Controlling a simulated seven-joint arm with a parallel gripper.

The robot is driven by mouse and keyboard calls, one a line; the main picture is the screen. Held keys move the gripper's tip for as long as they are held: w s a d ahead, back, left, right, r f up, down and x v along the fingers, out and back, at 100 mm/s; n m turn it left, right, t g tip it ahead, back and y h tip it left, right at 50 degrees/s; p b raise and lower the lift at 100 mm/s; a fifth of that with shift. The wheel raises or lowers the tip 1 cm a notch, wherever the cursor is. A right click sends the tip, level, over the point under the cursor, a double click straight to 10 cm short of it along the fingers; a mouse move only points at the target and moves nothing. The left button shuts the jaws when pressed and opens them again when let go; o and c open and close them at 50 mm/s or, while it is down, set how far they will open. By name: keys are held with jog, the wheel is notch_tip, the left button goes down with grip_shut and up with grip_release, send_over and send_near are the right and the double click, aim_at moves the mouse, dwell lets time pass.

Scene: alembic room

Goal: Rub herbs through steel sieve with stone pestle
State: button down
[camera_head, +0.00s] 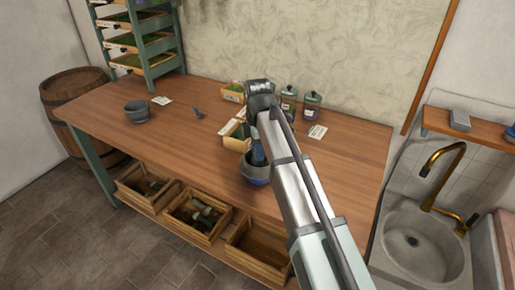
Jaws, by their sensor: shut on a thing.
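A sieve in or on the bowl cannot be told clearly. A dark grey stone-like vessel (138,114) stands on the left part of the table. A small dark tool (199,113) lies to its right; I cannot tell what it is. Small wooden boxes with green herbs, one at the back (233,92) and one nearer (235,136), are close to my arm.
Lidded glass jars (311,104) stand behind my arm, with a paper card (317,132) in front. Another card (161,100) lies at left. The table (182,142) is clear at left-centre. Crates (194,215) are below; a sink (425,249) is at right.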

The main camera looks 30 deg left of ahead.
jog(key=shift+s+d, duration=0.15)
jog(key=shift+d, duration=0.95)
jog(key=shift+w+a+f, duration=0.1)
jog(key=shift+w+a, duration=0.85)
jog(key=shift+a, duration=0.05)
jog(key=shift+s+d, duration=0.2)
jog(key=shift+s, duration=1.2)
jog(key=shift+w+d, duration=0.35)
jog(key=shift+w, duration=0.3)
jog(key=shift+w+d, duration=0.3)
jog(key=shift+w, duration=0.35)
jog(key=shift+s+a, duration=0.3)
jog(key=shift+a, duration=0.35)
jog(key=shift+s+a, duration=0.3)
jog(key=shift+a, duration=0.3)
jog(key=shift+s+d, duration=0.2)
jog(key=shift+d, duration=0.55)
jog(key=shift+s+d, duration=0.15)
jog(key=shift+d, duration=0.55)
jog(key=shift+w+a, duration=0.95)
jog(key=shift+w, duration=0.15)
jog(key=shift+s, duration=1.4)
jog(key=shift+w+d, duration=0.4)
jog(key=shift+w, duration=0.2)
jog(key=shift+w+d, duration=0.35)
jog(key=shift+w, duration=0.25)
jog(key=shift+a, duration=0.1)
